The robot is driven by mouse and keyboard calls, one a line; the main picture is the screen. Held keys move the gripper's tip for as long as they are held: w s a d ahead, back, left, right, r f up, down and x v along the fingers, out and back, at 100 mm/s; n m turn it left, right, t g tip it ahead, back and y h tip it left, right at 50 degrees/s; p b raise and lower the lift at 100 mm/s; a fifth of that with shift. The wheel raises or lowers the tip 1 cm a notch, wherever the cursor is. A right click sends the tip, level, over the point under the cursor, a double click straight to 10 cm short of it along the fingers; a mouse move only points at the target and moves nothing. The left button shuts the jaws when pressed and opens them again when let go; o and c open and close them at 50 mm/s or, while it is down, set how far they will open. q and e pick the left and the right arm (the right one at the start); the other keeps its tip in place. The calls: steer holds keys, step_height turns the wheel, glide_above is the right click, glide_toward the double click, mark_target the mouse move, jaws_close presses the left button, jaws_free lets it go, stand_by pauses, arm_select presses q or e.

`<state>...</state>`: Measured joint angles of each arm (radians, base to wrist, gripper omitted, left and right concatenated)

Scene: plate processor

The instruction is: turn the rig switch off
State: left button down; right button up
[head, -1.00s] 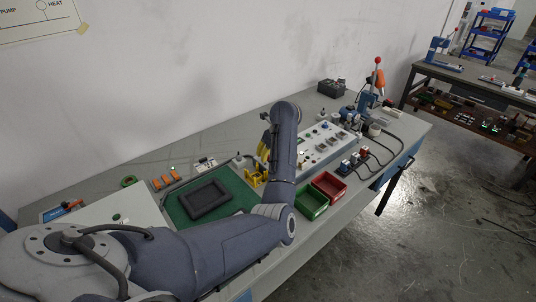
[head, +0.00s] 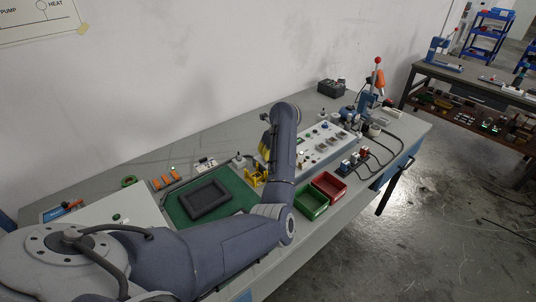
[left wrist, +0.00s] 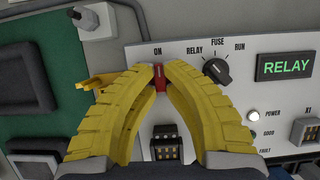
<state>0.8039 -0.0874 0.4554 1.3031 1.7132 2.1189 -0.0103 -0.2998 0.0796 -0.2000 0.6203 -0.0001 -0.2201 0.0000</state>
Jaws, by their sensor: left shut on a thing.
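The rig switch (left wrist: 160,80) is a small red lever on the white panel, just below the ON label in the left wrist view. My left gripper (left wrist: 160,72) has its two yellow fingers closed at the tips on this red lever, one on each side. The fingers hide part of the lever and the panel around it. In the head view, the same gripper (head: 264,148) is at the near-left end of the white rig panel (head: 310,158), partly behind my forearm. The switch is hidden there. My right gripper is in neither view.
A black rotary knob (left wrist: 216,68) and a lit RELAY display (left wrist: 286,66) sit right of the switch. A yellow bracket (head: 254,179) stands close to the gripper. Green (head: 311,203) and red (head: 329,187) bins sit in front of the panel.

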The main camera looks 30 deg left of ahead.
arm_select(q)
steer(key=shift+n, duration=0.3)
steer(key=n+g, duration=0.1)
steer(key=n, duration=0.2)
steer(key=shift+w+n+g, duration=0.1)
steer(key=shift+n+g, duration=0.3)
steer(key=n+g, duration=0.1)
steer(key=n, duration=0.3)
steer(key=shift+g, duration=0.3)
steer(key=n+g+h, duration=0.1)
steer(key=n, duration=0.4)
steer(key=shift+w+a, duration=0.1)
steer(key=shift+a, duration=0.05)
steer(key=shift+n+g+h, duration=0.6)
steer(key=shift+n+h, duration=0.2)
steer(key=shift+n, duration=1.6)
steer(key=c, duration=1.5)
jaws_free()
steer(key=shift+o, duration=0.2)
